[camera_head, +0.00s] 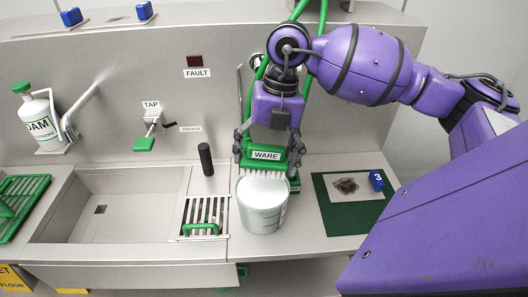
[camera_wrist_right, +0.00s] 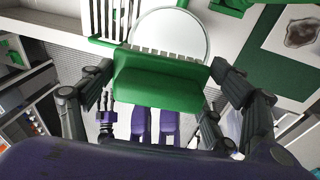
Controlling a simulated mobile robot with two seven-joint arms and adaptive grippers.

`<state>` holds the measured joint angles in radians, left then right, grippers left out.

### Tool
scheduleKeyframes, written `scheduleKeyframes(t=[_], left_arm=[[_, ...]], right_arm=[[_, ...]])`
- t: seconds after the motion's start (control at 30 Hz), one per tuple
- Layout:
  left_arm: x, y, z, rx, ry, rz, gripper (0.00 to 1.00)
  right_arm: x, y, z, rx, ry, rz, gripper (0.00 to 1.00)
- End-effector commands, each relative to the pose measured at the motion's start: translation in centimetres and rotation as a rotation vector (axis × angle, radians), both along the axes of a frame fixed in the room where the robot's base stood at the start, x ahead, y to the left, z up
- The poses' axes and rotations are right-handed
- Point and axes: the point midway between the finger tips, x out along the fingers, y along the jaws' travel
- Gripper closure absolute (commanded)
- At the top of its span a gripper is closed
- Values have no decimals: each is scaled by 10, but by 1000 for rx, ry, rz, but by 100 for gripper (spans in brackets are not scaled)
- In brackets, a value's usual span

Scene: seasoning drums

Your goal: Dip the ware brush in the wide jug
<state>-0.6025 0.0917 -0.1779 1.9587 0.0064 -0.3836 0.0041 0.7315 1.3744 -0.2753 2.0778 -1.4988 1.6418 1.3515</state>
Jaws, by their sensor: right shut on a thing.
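The ware brush (camera_head: 264,176) has a green body with a WARE label and a row of white bristles. My right gripper (camera_head: 267,151) is shut on its green body, a finger at each side. The wide jug (camera_head: 262,212) is a pale, round vessel standing upright on the counter under the brush. The bristles overlap the jug's top in the head view. In the right wrist view the brush (camera_wrist_right: 158,82) lies across the near part of the jug's round top (camera_wrist_right: 170,30). I cannot tell whether the bristles are below the rim.
A sink basin (camera_head: 120,207) and a slotted drain grate (camera_head: 203,214) lie left of the jug, with a black upright handle (camera_head: 206,159) behind the grate.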

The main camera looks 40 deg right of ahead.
Motion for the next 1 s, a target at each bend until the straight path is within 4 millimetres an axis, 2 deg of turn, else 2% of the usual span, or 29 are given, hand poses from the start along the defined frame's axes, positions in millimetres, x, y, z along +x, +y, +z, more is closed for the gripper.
scheduleKeyframes(t=[0.3, 0.6, 0.87, 1.0], left_arm=[[9, 2, -6, 3, -19, 8, 60], [0, 6, -20, 10, -3, 16, 60], [-1, 7, -22, 12, -2, 15, 60], [0, 7, -21, 14, -4, 13, 60]], right_arm=[[-1, 0, -35, 0, 5, 2, 40], [-1, 0, -63, 0, 5, 2, 40], [0, 0, -73, 1, 1, 1, 39], [-1, 1, -74, 3, 4, 1, 46]])
